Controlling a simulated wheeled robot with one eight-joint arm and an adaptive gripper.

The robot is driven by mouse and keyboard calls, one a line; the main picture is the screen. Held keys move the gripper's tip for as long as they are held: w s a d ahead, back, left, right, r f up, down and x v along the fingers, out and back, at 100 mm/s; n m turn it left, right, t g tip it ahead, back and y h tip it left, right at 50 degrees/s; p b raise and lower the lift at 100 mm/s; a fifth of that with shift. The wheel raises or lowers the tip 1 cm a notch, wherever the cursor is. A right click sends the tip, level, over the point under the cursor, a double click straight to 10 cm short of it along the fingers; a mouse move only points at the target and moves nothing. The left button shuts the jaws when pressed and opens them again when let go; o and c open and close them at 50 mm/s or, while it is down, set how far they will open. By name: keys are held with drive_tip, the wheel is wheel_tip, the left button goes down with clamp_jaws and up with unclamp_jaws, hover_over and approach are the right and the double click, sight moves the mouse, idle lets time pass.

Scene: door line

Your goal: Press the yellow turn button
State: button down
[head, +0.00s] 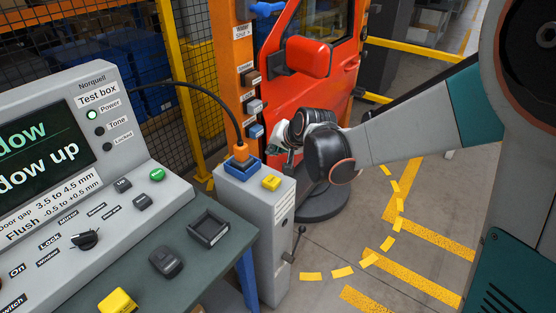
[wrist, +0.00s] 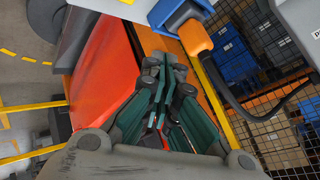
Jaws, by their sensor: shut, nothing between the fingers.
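A yellow button (head: 271,183) sits on top of the grey pedestal (head: 275,225), right of a blue socket with an orange plug. I take it for the turn button; no label on it is readable. My gripper (head: 277,141) is shut and empty, above and a little beyond the pedestal top, apart from the button, in front of the red door. In the wrist view my gripper (wrist: 164,66) shows closed fingers, with the orange plug (wrist: 196,40) close by. A small yellow edge at the top of that view (wrist: 127,2) may be the button.
The red door (head: 310,105) stands behind on a round dark base. An orange post (head: 243,75) with several switches is beside it. The test box (head: 70,160) and desk fill the left, with a second yellow block (head: 118,301) in front. A black cable (head: 205,92) arches to the plug.

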sight(274, 179)
drive_tip(key=shift+w+f, duration=0.25)
drive_tip(key=shift+w, duration=0.05)
drive_tip(key=shift+f, duration=0.1)
wheel_tip(274, 179, down, 9)
drive_tip(key=b, duration=0.6)
drive_tip(key=shift+b, duration=0.3)
idle(1.2)
drive_tip(key=shift+f+b, duration=0.25)
drive_tip(key=shift+b, duration=0.05)
drive_tip(key=shift+f+b, duration=0.35)
drive_tip(key=shift+f, duration=0.1)
idle(0.8)
drive_tip(key=shift+r, duration=0.1)
drive_tip(key=shift+r+p, duration=0.65)
drive_tip(key=shift+r, duration=0.2)
